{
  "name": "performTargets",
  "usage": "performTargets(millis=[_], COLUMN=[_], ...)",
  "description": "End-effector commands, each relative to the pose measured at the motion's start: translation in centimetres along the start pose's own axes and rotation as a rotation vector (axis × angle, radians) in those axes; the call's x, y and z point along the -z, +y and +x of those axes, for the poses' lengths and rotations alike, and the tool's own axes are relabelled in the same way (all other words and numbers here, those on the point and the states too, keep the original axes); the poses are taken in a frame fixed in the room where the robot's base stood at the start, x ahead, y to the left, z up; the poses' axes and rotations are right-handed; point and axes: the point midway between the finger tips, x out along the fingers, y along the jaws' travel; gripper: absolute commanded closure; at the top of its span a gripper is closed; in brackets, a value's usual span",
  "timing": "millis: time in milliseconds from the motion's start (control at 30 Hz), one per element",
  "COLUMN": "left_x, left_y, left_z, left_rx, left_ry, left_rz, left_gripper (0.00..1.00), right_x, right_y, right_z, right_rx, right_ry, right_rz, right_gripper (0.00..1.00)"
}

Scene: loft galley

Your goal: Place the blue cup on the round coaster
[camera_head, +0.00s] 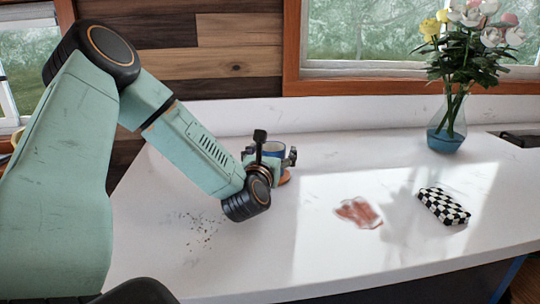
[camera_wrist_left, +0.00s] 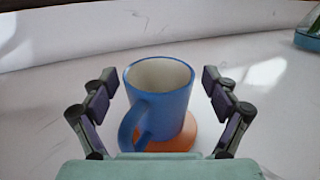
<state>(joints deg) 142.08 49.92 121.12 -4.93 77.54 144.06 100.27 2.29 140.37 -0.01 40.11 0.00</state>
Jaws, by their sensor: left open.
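The blue cup (camera_head: 274,146) stands upright at the back of the counter, partly hidden by my left gripper (camera_head: 276,152) in the head view. In the left wrist view the cup (camera_wrist_left: 172,108) shows its pale inside, with its handle toward the camera. The round orange coaster (camera_wrist_left: 187,140) shows under the cup's base and sticks out to its right; a bit of the coaster (camera_head: 286,178) also shows in the head view. My left gripper (camera_wrist_left: 160,84) is open, with one finger on each side of the cup and visible gaps. My right gripper is not in view.
A glass vase of flowers (camera_head: 446,128) stands at the back right. A black-and-white checkered block (camera_head: 443,206) and a reddish stain (camera_head: 358,212) lie on the white counter (camera_head: 250,270). Dark crumbs (camera_head: 200,230) are scattered at the left. The front middle is clear.

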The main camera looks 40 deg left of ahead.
Motion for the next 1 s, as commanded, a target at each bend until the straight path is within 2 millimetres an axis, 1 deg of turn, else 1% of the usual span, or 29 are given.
performTargets(millis=[67, 167, 500, 700, 833, 1000], left_x=[-0.1, 0.0, -0.1, -0.1, -0.1, -0.1], left_y=[0.0, 0.0, 0.0, 0.0, 0.0, 0.0], left_z=[-0.4, -1.8, -8.1, -10.9, -11.8, -12.1], left_rx=[0.0, 0.0, 0.001, 0.0, 0.0, 0.0], left_ry=[0.001, 0.003, 0.004, 0.002, 0.001, -0.001], left_rz=[-0.002, -0.005, -0.006, -0.003, -0.001, 0.0], left_gripper=[0.13, 0.13, 0.13, 0.13, 0.13, 0.13], right_x=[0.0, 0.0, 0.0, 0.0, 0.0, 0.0], right_y=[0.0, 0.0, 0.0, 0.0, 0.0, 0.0], right_z=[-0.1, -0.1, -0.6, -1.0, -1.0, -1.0], right_rx=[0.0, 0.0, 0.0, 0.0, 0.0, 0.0], right_ry=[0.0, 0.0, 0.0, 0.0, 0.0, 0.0], right_rz=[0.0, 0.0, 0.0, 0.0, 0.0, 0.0], right_gripper=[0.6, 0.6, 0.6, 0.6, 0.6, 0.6])
